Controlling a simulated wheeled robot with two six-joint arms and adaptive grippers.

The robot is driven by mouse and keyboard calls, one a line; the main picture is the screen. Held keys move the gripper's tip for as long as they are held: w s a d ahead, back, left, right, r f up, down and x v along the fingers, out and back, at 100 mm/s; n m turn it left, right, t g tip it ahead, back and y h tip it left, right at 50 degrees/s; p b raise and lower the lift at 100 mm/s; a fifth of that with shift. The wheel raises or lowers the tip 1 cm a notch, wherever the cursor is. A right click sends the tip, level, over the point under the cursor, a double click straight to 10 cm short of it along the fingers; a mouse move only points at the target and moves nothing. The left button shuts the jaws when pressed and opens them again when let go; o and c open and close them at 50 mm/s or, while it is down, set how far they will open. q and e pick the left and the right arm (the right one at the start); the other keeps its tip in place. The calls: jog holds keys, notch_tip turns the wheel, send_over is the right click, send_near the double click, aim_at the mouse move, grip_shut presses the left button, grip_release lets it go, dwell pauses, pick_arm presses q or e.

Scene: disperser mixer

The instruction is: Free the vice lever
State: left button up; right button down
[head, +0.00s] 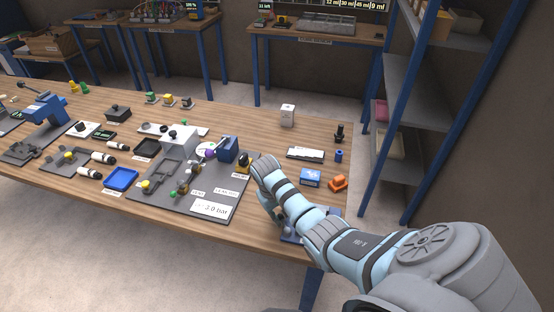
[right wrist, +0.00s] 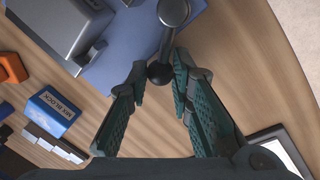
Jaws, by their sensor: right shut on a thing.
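The vice lever (right wrist: 168,42) is a grey metal bar with a ball at each end, seen in the right wrist view. It stands over a blue base plate (right wrist: 135,62) beside the grey vice body (right wrist: 68,25). My right gripper (right wrist: 160,68) is shut on the lever at its dark lower ball, between the teal fingertips. In the head view my right gripper (head: 281,218) is low at the table's front edge, partly behind my own arm. There the vice is mostly hidden by the arm and the lever cannot be made out. My left gripper is not in view.
A blue block labelled MIX BLOCK (right wrist: 50,112) and an orange part (right wrist: 10,68) lie near the vice. A grey mat (head: 160,193) with several fittings lies to its left in the head view. A shelf rack (head: 400,110) stands beyond the table's right end.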

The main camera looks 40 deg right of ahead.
jog(key=shift+s+d+m, duration=0.1)
jog(key=shift+d+m, duration=0.1)
jog(key=shift+m, duration=0.2)
jog(key=c, duration=1.4)
grip_release()
jog(key=shift+c, duration=0.2)
jog(key=shift+r, duration=0.1)
notch_tip(320, 180, up, 7)
jog(key=a, duration=0.1)
jog(key=shift+a, duration=0.2)
